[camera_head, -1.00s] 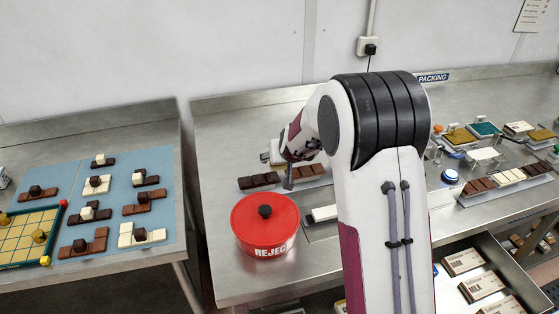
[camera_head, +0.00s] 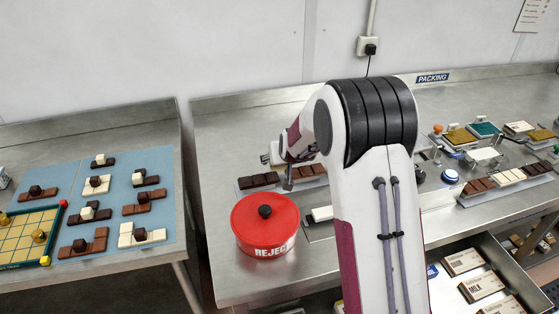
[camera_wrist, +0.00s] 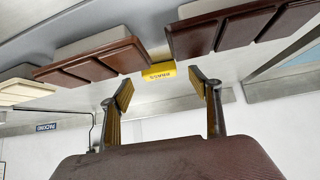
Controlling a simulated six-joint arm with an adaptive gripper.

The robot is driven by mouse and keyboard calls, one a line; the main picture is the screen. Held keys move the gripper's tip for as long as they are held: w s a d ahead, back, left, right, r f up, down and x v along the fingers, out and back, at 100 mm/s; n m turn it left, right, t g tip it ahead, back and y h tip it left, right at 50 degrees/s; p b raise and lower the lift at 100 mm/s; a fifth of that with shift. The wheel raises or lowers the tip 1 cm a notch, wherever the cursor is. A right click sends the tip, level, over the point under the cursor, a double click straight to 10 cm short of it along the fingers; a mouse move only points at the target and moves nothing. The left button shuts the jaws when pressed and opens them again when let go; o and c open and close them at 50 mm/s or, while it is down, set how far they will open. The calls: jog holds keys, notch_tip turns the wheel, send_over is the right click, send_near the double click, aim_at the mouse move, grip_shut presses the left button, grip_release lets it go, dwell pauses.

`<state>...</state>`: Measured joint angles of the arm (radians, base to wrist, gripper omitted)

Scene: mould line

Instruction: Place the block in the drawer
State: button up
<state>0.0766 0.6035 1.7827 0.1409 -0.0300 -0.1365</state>
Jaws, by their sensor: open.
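My gripper (camera_head: 288,180) hangs low over the middle bench, near the chocolate bars behind the red pot. In the wrist view its two fingers (camera_wrist: 163,88) are apart, with nothing between them. A small yellow block-like piece (camera_wrist: 158,72) with dark lettering shows just beyond the fingertips, between two chocolate bars. I cannot tell whether it is the task's block. The drawer (camera_head: 514,267) stands open under the bench at the lower right. It holds several labelled cartons (camera_head: 463,262). My arm hides part of the bench and the drawer's left side.
A red REJECT pot (camera_head: 265,225) stands close in front of my gripper. A dark bar (camera_head: 258,181) and a brown bar (camera_head: 313,170) lie beside the gripper. A white bar (camera_head: 322,213) lies right of the pot. More bars and trays fill the right bench.

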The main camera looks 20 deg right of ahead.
jog(key=shift+x, duration=1.5)
jog(key=c, duration=1.2)
jog(key=shift+r, duration=0.1)
jog(key=shift+r, duration=4.95)
jog(key=n, duration=0.1)
send_near(281, 169)
jog(key=shift+y, duration=0.4)
jog(key=s+a+r, duration=0.1)
jog(key=r, duration=0.1)
jog(key=s+a+r, duration=0.3)
jog(key=a+r, duration=0.1)
jog(key=shift+s+r, duration=0.2)
jog(key=shift+s, duration=0.05)
